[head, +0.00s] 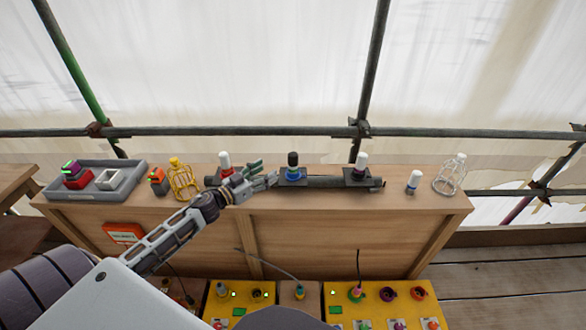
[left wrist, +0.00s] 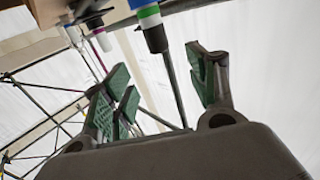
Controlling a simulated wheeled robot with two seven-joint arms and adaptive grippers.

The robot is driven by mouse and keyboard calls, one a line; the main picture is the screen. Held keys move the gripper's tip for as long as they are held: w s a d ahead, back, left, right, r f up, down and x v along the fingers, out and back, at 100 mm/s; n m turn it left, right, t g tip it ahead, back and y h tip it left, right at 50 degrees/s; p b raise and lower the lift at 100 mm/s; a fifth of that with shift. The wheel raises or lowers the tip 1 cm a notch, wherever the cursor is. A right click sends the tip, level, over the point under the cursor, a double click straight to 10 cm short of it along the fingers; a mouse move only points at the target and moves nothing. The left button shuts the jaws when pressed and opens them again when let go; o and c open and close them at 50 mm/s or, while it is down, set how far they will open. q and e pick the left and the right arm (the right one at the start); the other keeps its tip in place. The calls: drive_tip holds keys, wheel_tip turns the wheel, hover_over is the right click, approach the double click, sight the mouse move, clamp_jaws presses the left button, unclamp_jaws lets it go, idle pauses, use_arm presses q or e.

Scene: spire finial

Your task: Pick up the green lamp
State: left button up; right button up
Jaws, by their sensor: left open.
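A dark-topped lamp with a green band (head: 293,159) stands upright in a blue collar in the middle of a dark bar on the wooden crate. It appears the only green-banded lamp on the bar. In the left wrist view its dark end, green band and blue collar (left wrist: 151,20) show at the top, between and beyond the fingers. My left gripper (head: 266,174) is open and empty, just left of this lamp. Its green-padded fingers show in the left wrist view (left wrist: 165,85), apart from the lamp. My right gripper is not in view.
A white-and-red lamp (head: 225,163) stands on the bar close behind my left gripper; a white-and-purple lamp (head: 360,163) stands to the right. A loose white-and-blue lamp (head: 413,182), wire cages (head: 183,180) (head: 450,176) and a grey tray (head: 130,184) share the crate top (head: 400,208).

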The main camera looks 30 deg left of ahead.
sight(293, 156)
use_arm(q)
drive_tip(key=shift+w, duration=0.15)
drive_tip(key=x, duration=0.8)
idle(0.7)
drive_tip(key=shift+w+d+p, duration=0.15)
drive_tip(key=shift+p, duration=0.15)
drive_tip(key=shift+x, duration=2.6)
drive_tip(key=shift+f, duration=0.2)
drive_tip(key=shift+c, duration=0.5)
clamp_jaws()
